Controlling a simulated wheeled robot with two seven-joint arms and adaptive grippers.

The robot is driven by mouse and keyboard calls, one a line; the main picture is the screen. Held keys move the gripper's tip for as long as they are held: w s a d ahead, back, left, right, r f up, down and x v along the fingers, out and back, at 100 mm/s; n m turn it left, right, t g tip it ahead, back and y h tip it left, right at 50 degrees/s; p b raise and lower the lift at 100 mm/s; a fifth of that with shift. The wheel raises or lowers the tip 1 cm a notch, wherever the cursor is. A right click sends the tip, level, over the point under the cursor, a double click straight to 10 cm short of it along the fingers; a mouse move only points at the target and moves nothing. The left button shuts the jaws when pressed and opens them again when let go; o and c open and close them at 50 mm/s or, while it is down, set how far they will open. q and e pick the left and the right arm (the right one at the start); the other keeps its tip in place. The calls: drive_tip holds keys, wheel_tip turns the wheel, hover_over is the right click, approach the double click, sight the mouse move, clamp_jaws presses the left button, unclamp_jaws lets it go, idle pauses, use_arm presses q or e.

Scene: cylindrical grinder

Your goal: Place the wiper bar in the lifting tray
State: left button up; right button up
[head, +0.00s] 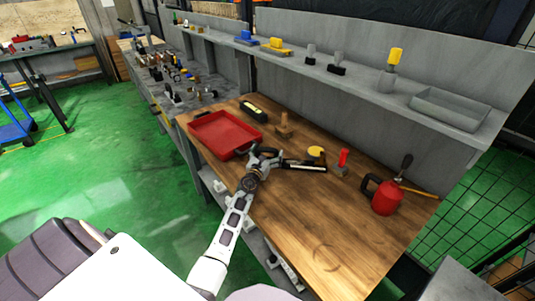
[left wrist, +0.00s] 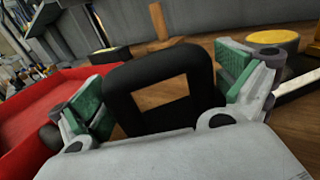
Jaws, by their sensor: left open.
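The wiper bar (head: 304,166), dark with a pale edge, lies on the wooden bench just right of my left gripper (head: 264,155). A pale strip (left wrist: 296,83), likely its edge, shows at the right of the left wrist view, outside the right finger. My left gripper is open, its green pads apart (left wrist: 165,85). A black loop with a square opening (left wrist: 160,68) stands between the fingers; I cannot tell what it belongs to. The red lifting tray (head: 223,134) lies left of the gripper, and its rim shows in the left wrist view (left wrist: 75,72). My right gripper is not in view.
The bench's front right is clear.

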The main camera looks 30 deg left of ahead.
use_arm(q)
drive_tip(key=shift+r, duration=0.1)
drive_tip(key=shift+s+d+p, duration=0.1)
drive_tip(key=shift+s+d, duration=0.3)
drive_tip(key=shift+s, duration=1.55)
drive_tip(key=shift+s+d+p, duration=0.1)
drive_tip(key=shift+s+d, duration=0.25)
drive_tip(key=shift+s, duration=1.65)
drive_tip(key=shift+s+d+p, duration=0.1)
drive_tip(key=shift+s+d, duration=0.3)
drive_tip(key=shift+s, duration=1.55)
